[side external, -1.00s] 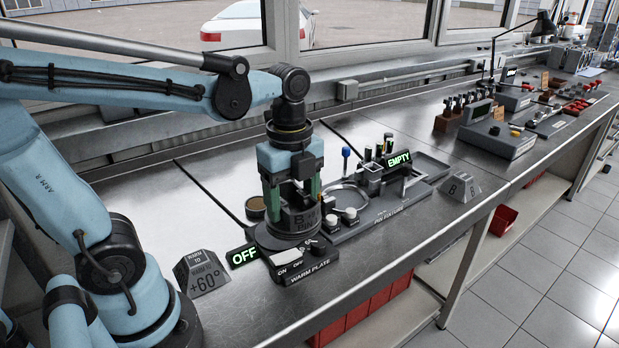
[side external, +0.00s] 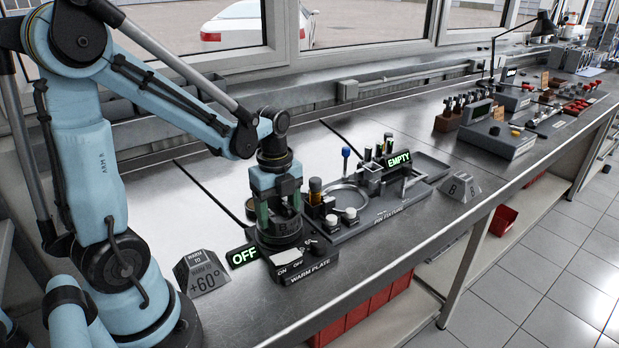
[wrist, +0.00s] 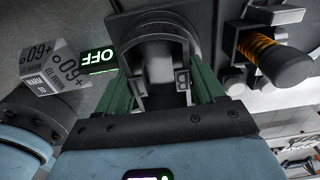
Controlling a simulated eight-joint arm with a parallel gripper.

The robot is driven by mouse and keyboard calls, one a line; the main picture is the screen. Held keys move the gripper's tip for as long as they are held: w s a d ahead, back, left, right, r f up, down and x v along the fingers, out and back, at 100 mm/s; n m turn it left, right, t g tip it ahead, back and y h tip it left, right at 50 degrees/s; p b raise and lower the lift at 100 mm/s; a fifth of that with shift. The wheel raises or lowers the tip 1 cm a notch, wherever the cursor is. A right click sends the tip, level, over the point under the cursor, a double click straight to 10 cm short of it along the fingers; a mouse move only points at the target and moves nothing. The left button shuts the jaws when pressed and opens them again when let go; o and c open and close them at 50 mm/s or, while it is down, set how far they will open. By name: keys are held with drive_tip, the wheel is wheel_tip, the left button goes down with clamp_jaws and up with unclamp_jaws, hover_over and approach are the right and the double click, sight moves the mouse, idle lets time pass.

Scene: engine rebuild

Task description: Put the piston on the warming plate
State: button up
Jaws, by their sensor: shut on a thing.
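The piston is a dark grey cylinder marked with a letter B (side external: 282,222), upright over the round warm plate (side external: 258,240). In the wrist view its hollow underside or skirt side (wrist: 158,62) shows between the green fingers. My gripper (side external: 279,214) is shut on the piston, with one green finger on each side. The piston's base is at or very close to the plate; I cannot tell whether it touches. The plate's control box (side external: 300,264) has an ON/OFF switch. A green display (side external: 243,256) reads OFF.
A grey block marked +60° (side external: 200,273) stands left of the plate. The pin fixture (side external: 380,208), with small posts, a blue-topped lever and an EMPTY display (side external: 398,159), is close on the right. An orange-banded black cylinder (wrist: 268,52) stands beside the gripper.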

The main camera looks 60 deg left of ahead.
drive_tip(key=shift+f, duration=0.25)
drive_tip(key=o, duration=1.5)
drive_tip(key=shift+f, duration=0.15)
wheel_tip(320, 180, up, 12)
drive_tip(key=d+n+t, duration=0.1)
drive_tip(key=n, duration=0.1)
drive_tip(key=d+n+t, duration=0.1)
drive_tip(key=d+n, duration=0.1)
drive_tip(key=n, duration=0.1)
drive_tip(key=d+f+n+t, duration=0.1)
drive_tip(key=n, duration=0.1)
drive_tip(key=shift+s+d+n+y, duration=0.2)
drive_tip(key=shift+d+n+y, duration=0.1)
drive_tip(key=shift+d, duration=0.05)
drive_tip(key=d+n+t, duration=0.1)
drive_tip(key=n, duration=0.2)
drive_tip(key=d+f+n+t, duration=0.1)
drive_tip(key=d+n, duration=0.1)
drive_tip(key=n, duration=0.2)
drive_tip(key=d+n+t, duration=0.2)
drive_tip(key=n, duration=0.1)
drive_tip(key=shift+s+f, duration=0.3)
drive_tip(key=shift+f, duration=0.1)
